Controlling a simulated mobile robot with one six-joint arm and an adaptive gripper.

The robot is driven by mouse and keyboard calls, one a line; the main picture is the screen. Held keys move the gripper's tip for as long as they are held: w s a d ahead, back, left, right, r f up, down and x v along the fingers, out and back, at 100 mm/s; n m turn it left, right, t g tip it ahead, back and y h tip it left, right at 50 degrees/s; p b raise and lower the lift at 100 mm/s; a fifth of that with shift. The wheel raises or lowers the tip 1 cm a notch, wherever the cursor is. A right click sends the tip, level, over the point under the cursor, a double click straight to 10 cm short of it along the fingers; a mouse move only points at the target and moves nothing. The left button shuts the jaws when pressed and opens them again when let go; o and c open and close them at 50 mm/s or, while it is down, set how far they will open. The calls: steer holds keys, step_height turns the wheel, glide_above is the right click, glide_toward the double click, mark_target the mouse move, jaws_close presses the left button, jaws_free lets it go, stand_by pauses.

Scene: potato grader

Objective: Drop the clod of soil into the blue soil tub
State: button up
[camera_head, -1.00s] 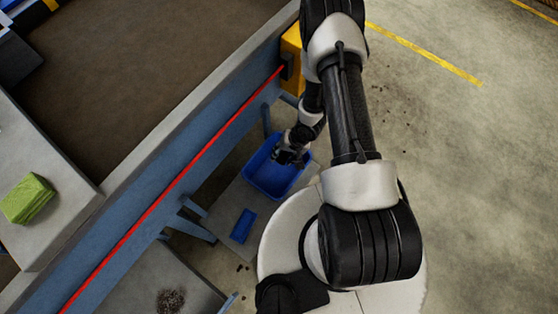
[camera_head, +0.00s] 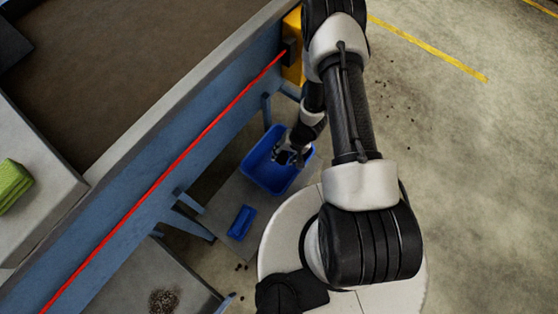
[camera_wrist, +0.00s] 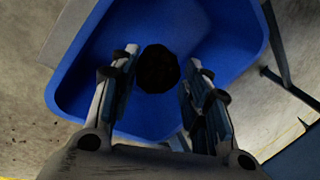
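The blue soil tub (camera_head: 254,166) stands on a grey board beside the blue machine frame, and fills much of the wrist view (camera_wrist: 85,75). My gripper (camera_head: 289,157) is over the tub, pointing down into it. In the wrist view its two fingers (camera_wrist: 160,72) stand apart with the dark, roundish clod of soil (camera_wrist: 158,70) between their tips. The tub floor straight below the clod is hidden.
A smaller blue tray (camera_head: 240,222) lies near the tub. The blue machine frame (camera_head: 150,205) with a red line runs along the left, with a yellow box (camera_head: 293,50) at its end. A soil heap (camera_head: 164,300) lies at the bottom. Open floor is at right.

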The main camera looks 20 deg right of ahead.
steer(key=o, duration=0.4)
steer(key=v, duration=1.2)
stand_by(0.3)
